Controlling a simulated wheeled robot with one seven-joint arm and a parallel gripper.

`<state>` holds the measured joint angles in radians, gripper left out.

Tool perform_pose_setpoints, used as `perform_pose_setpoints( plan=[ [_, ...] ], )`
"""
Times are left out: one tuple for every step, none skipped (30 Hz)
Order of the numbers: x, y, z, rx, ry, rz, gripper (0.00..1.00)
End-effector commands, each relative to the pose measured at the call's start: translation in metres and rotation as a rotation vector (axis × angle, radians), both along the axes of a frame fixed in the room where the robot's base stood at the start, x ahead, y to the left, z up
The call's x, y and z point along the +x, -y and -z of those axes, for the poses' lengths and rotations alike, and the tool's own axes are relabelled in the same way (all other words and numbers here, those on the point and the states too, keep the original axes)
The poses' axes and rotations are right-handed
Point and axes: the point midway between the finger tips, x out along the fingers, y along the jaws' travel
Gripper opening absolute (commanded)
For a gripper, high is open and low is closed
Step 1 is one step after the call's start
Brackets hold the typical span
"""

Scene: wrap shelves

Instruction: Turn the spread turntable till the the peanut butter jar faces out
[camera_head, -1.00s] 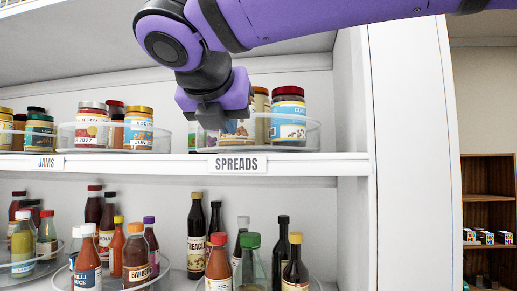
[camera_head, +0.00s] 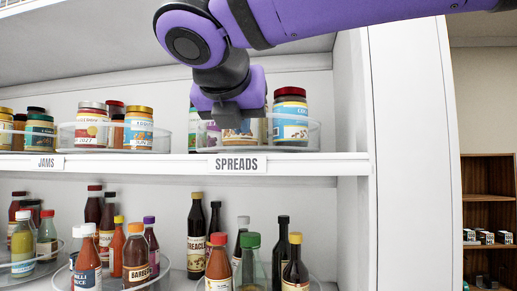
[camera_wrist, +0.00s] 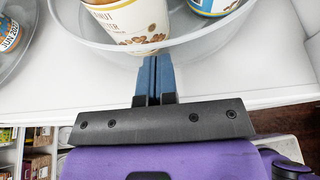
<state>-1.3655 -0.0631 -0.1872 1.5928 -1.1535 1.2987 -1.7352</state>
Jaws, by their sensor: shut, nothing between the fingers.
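The spread turntable (camera_head: 314,137) is a clear round tray with a raised rim on the shelf above the SPREADS label (camera_head: 237,164). In the wrist view a jar with a white label, peanut pictures and partly cut-off lettering, apparently the peanut butter jar (camera_wrist: 133,18), stands just inside the rim, in front of my fingers. In the head view my gripper (camera_head: 226,115) hides most of that jar. My gripper is shut and empty, its blue fingertips (camera_wrist: 155,62) at the turntable's near rim; contact is hard to tell. A dark-red-lidded jar with a blue-and-white label (camera_head: 290,118) stands to the right.
The jams turntable (camera_head: 68,138) with several jars stands left on the same shelf. The shelf's side wall (camera_head: 350,110) is close on the right. Sauce bottles (camera_head: 220,262) fill turntables on the shelf below. The shelf's front edge (camera_head: 330,163) runs below the gripper.

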Motion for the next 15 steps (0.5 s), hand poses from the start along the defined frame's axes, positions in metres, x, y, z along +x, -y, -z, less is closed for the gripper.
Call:
perform_pose_setpoints(
  plan=[
    [0.0,0.0,0.0,0.0,0.0,0.0,0.0],
    [0.0,0.0,0.0,0.0,0.0,0.0,0.0],
    [0.0,0.001,0.0,0.0,0.0,0.0,0.0],
    [0.0,0.002,0.0,0.001,0.0,0.0,0.0],
    [0.001,0.003,0.0,0.001,0.0,0.0,0.0],
    [0.001,0.004,0.0,0.001,0.0,0.0,0.0],
    [0.001,0.006,-0.001,0.002,0.0,0.001,0.0],
    [0.002,0.007,-0.001,0.002,0.0,0.001,0.0],
    [0.002,0.009,-0.001,0.002,0.0,0.001,0.0],
    [0.002,0.011,-0.001,0.002,0.0,0.001,0.0],
    [0.003,0.012,-0.001,0.002,0.0,0.001,0.0],
    [0.003,0.014,0.0,0.002,0.0,0.001,0.0],
    [0.003,0.016,0.0,0.001,0.0,0.0,0.0],
    [0.003,0.017,0.0,0.001,0.0,0.0,0.0],
    [0.003,0.019,0.0,0.001,0.0,0.0,0.0]
  ],
)
